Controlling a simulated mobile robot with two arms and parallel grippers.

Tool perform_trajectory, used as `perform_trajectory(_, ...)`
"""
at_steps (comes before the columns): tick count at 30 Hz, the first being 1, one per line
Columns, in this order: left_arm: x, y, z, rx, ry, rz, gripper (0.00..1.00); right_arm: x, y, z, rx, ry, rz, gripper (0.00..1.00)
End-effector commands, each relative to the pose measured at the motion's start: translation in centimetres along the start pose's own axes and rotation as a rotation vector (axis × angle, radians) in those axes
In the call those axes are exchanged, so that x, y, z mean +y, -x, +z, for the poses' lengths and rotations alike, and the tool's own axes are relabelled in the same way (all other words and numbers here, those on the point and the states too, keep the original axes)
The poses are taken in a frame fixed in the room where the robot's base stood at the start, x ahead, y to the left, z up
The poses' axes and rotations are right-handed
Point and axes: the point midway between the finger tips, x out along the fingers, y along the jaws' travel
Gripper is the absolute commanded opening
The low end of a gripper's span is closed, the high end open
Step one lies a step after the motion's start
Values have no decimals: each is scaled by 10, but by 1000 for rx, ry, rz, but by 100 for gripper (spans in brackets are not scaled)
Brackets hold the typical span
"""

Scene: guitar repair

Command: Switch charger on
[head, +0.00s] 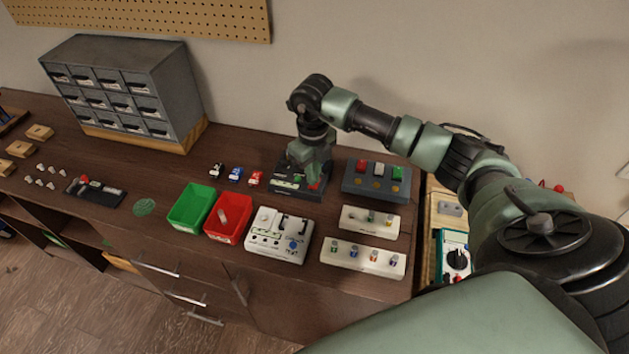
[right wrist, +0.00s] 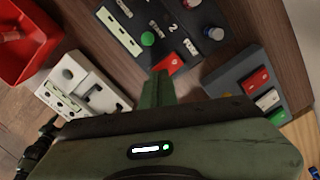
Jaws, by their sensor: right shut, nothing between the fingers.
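The dark box that I take to be the charger (head: 284,188) stands on the bench below my right gripper. In the right wrist view the charger (right wrist: 185,45) shows a pale label strip, a round green button (right wrist: 148,39) and a red switch (right wrist: 167,65). My right gripper (head: 313,180) points down over its right front part, shut and empty. In the right wrist view the fingertips (right wrist: 158,78) are right beside the red switch; I cannot tell whether they touch it. The gripper hides part of the box in the head view. My left gripper is not in view.
A grey switch box (head: 376,186) with red, white and green switches stands close on the right. In front are a white panel (head: 279,236), two pale strips, a red bin (head: 228,217) and a green bin (head: 192,206). Three small coloured items stand left of the charger.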

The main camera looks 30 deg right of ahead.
Motion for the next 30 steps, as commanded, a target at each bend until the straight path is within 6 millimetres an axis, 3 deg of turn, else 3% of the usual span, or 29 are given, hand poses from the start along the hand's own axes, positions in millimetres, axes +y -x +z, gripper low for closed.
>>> perform_trajectory(30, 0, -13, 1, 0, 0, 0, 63, 0, -16, 0, 0, 0, 0, 0)
